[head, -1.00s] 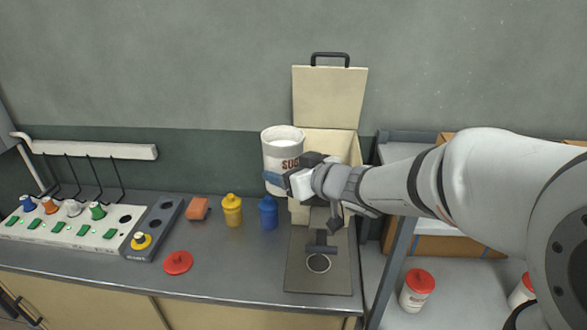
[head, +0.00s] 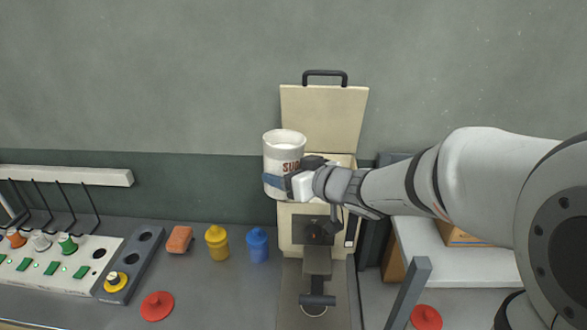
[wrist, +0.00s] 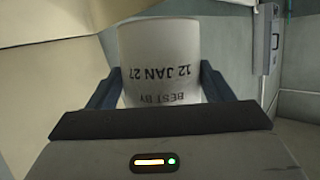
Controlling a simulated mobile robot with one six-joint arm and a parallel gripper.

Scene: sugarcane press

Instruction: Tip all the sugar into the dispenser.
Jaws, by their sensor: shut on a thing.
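The sugar canister (head: 283,148) is a white open-topped tub with red-brown lettering, upright with white contents showing at its mouth. My gripper (head: 278,183) is shut around its lower part, its blue fingers either side. In the wrist view the canister (wrist: 160,55) sits between both fingers, its "BEST BY 12 JAN 27" print upside down. The dispenser (head: 298,232) is a cream box on the counter, its hinged lid (head: 322,118) raised behind. The canister is held at the height of its top, at its left front. The gripper and arm partly hide the opening.
Yellow (head: 217,243) and blue (head: 257,245) small containers, an orange block (head: 179,240) and a red lid (head: 157,306) lie on the counter left of the dispenser. A strip with pegs and switches is further left. Shelving (head: 445,250) stands at the right.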

